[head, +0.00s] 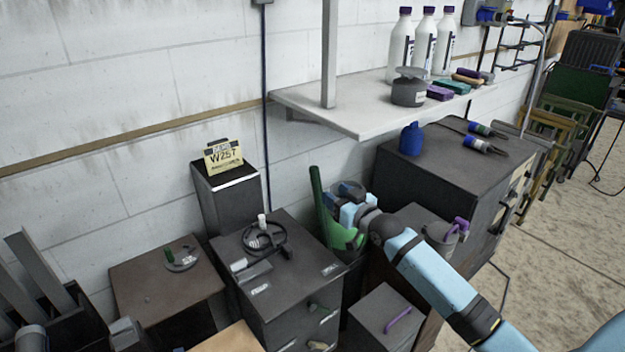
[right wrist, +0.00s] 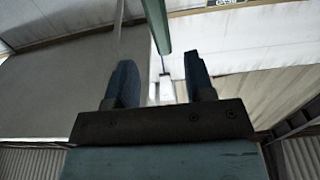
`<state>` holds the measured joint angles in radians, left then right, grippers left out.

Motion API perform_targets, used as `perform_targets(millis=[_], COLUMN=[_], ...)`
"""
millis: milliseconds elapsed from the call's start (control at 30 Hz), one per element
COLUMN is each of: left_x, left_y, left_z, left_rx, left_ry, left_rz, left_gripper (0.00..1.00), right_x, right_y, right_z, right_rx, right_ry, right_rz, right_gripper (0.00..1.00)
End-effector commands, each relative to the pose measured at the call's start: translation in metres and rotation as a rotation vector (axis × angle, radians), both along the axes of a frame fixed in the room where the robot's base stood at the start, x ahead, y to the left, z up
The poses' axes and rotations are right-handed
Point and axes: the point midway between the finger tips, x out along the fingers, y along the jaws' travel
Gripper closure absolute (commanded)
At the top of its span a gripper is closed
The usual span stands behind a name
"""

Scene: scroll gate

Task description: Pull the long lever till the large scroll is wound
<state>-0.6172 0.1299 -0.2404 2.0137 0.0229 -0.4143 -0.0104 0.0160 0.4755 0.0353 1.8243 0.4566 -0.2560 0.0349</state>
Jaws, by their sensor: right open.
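A long green lever (head: 318,195) stands nearly upright beside the dark cabinets in the head view, with a curved green part (head: 345,237) at its lower end. My right gripper (head: 350,196) is just right of the lever; its fingertips are hard to make out there. In the right wrist view my right gripper (right wrist: 160,76) is open, with its two fingers apart. A green bar (right wrist: 156,25), which looks like the lever, comes down from the top toward the gap between them. I see no grip on it. I cannot make out the large scroll. My left gripper is not in view.
A white shelf (head: 360,118) with bottles (head: 400,45) juts from the wall above. A dark cabinet (head: 290,285) with loose items on top stands left of the lever. A larger cabinet (head: 450,145) stands at right. Open floor (head: 560,240) lies further right.

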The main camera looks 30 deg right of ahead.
Motion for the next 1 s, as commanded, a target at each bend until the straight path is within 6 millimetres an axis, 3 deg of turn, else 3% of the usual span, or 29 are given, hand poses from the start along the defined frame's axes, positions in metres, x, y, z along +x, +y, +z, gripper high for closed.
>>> perform_targets(millis=[200, 400, 600, 867, 1000], left_x=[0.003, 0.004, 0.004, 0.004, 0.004], left_y=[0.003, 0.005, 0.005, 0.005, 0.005], left_z=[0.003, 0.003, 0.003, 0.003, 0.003], left_rx=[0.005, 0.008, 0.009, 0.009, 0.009], left_ry=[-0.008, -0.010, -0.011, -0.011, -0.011], left_rz=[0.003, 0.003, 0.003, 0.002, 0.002], left_gripper=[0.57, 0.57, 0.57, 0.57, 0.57], right_x=[0.049, 0.080, 0.093, 0.093, 0.093], right_y=[0.004, 0.006, 0.007, 0.008, 0.008], right_z=[0.002, 0.001, 0.000, 0.000, 0.000], right_rx=[0.000, 0.000, 0.000, 0.000, 0.000], right_ry=[-0.002, 0.000, 0.001, 0.001, 0.001], right_rz=[-0.001, 0.000, -0.001, 0.000, 0.000], right_gripper=[0.51, 0.51, 0.51, 0.51, 0.81])
